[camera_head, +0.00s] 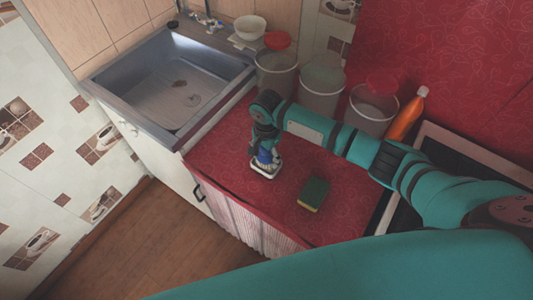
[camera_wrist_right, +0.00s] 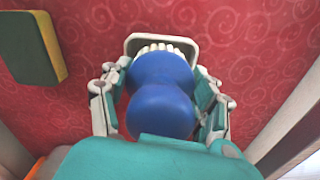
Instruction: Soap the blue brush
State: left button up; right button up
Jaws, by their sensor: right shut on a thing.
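The blue brush (camera_wrist_right: 160,90) is in my right gripper (camera_wrist_right: 160,108), with a finger on each side of its blue handle in the right wrist view. Its pale bristles point down at a small white dish (camera_wrist_right: 133,42) on the red counter; whether they touch it is unclear. In the head view the brush (camera_head: 265,158) and the dish (camera_head: 262,174) are near the counter's front edge, below my right gripper (camera_head: 265,150). What is in the dish is hidden by the brush. My left gripper is not in view.
A green and yellow sponge (camera_head: 314,193) lies right of the dish. Several containers (camera_head: 322,85) and an orange bottle (camera_head: 406,115) stand along the back. A grey sink (camera_head: 170,90) is at left, a stove (camera_head: 455,150) at right. Red counter (camera_head: 225,150) left of the brush is clear.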

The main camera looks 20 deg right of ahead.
aim_at(266, 152)
jog(key=shift+s+f+p, duration=0.15)
jog(key=shift+p, duration=0.3)
dwell(1.5)
notch_tip(266, 152, up, 7)
jog(key=p, duration=0.9)
dwell(0.7)
